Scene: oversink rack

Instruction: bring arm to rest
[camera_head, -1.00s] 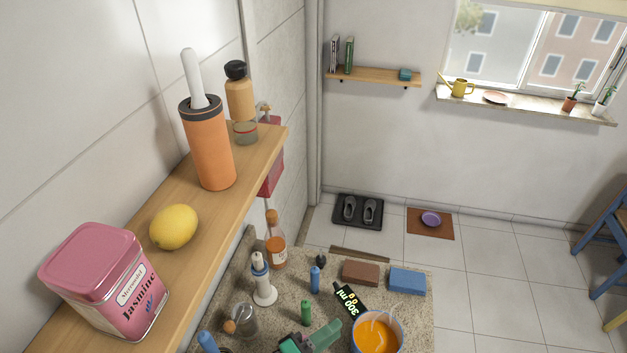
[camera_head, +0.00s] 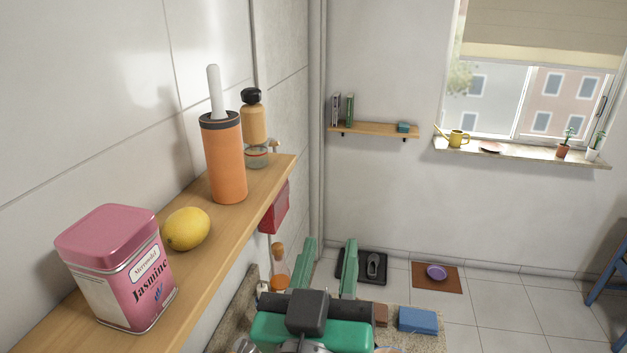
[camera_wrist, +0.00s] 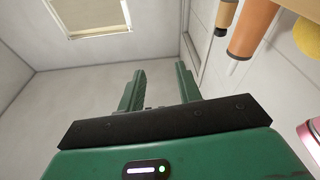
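My gripper (camera_head: 328,265) is green and dark grey and is raised in the lower middle of the head view, in front of the wooden shelf's far end and above the counter. Its two fingers stand wide apart with nothing between them. The wrist view shows the same open, empty gripper (camera_wrist: 158,88) against the bare wall and ceiling. My gripper and arm hide much of the counter and part of the dark shoe mat (camera_head: 347,265) behind.
A wooden shelf (camera_head: 235,218) at left holds a pink jasmine tin (camera_head: 118,265), a lemon (camera_head: 186,229), an orange cylinder (camera_head: 224,160) and bottles. The counter (camera_head: 425,343) below carries a blue sponge (camera_head: 418,320) and an amber bottle (camera_head: 279,270). Air right of my gripper is free.

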